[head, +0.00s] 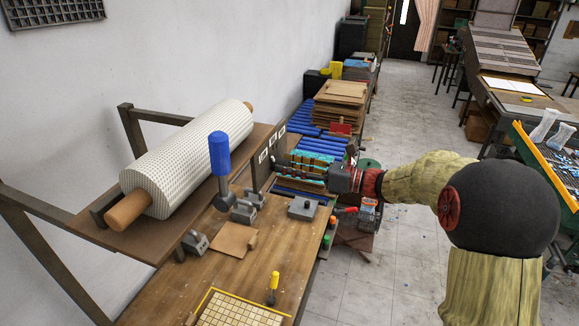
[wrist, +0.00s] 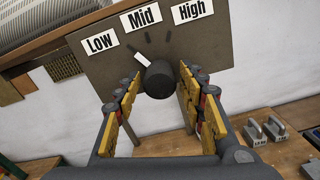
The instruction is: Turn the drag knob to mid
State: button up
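The drag knob (wrist: 158,78) is a dark round knob with a white pointer, on a grey-brown panel (wrist: 85,72). Its pointer tilts up and left, on the side of the Low (wrist: 100,43) and Mid (wrist: 141,18) labels. The High label (wrist: 192,11) is at the right. My gripper (wrist: 161,84) is open, with one yellow-padded finger on each side of the knob; I cannot tell whether they touch it. In the head view my gripper (head: 282,168) reaches the panel (head: 255,174) from the right, and the knob is not visible there.
Grey metal blocks (head: 302,208) and a yellow-handled tool (head: 273,287) stand on the wooden bench (head: 183,284).

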jog(key=c, duration=0.9)
jog(key=shift+o, duration=0.2)
jog(key=shift+r+p, duration=0.1)
jog(key=shift+p, duration=0.3)
jog(key=m+p, duration=0.2)
jog(key=p, duration=0.1)
jog(key=shift+r, duration=0.15)
jog(key=m+p, duration=0.2)
jog(key=p, duration=0.2)
jog(key=shift+m+p, duration=0.7)
jog(key=shift+m, duration=0.1)
jog(key=shift+f, duration=0.25)
jog(key=o, duration=1.2)
jog(key=shift+c, duration=0.2)
